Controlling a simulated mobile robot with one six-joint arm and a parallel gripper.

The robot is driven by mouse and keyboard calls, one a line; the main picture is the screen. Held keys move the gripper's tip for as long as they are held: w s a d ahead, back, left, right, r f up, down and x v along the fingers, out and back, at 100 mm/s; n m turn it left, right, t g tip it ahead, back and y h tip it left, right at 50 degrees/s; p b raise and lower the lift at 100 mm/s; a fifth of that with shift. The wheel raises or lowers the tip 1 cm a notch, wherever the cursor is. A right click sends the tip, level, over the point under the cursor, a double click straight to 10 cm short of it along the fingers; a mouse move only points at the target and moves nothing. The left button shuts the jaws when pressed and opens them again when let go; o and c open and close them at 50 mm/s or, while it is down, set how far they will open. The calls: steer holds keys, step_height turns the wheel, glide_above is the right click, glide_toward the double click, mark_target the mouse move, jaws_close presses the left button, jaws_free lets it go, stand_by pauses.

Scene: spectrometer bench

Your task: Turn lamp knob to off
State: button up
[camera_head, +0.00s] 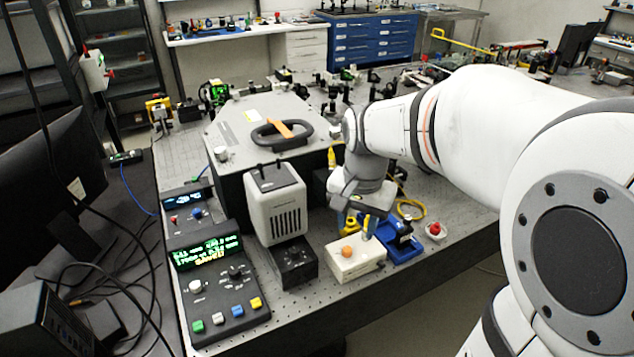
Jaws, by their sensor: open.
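A light grey, vented housing (275,205), which looks like the lamp, stands near the bench's front. A small black box (293,262) at its foot has a small round control (291,254) on top. Left of it, a dark control unit (215,285) has a lit green display, a white knob (196,286) and a black knob (235,271). I cannot tell which is the lamp knob, nor read any setting. My gripper (358,226) is open, pointing down, right of the housing and above a cream box (354,259). Its fingertips are small and partly confused with things behind.
The cream box has an orange knob (347,251) on top. A blue tray (402,246) lies right of it, with a small red-and-white item (435,231) beyond. A large grey instrument (262,130) with a handle stands behind. Cables and a monitor (58,175) fill the left.

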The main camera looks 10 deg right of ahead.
mark_target(347, 249)
steer(key=w+f+m, duration=0.1)
steer(key=w, duration=0.1)
steer(key=w+f+m, duration=0.1)
steer(key=w+f, duration=0.1)
steer(key=shift+g+b, duration=0.4)
steer(key=shift+f, duration=0.35)
step_height(347, 249, down, 7)
steer(key=shift+f, duration=0.1)
steer(key=shift+a, duration=0.1)
steer(key=c, duration=0.9)
steer(key=shift+a, duration=0.2)
steer(key=shift+d, duration=0.2)
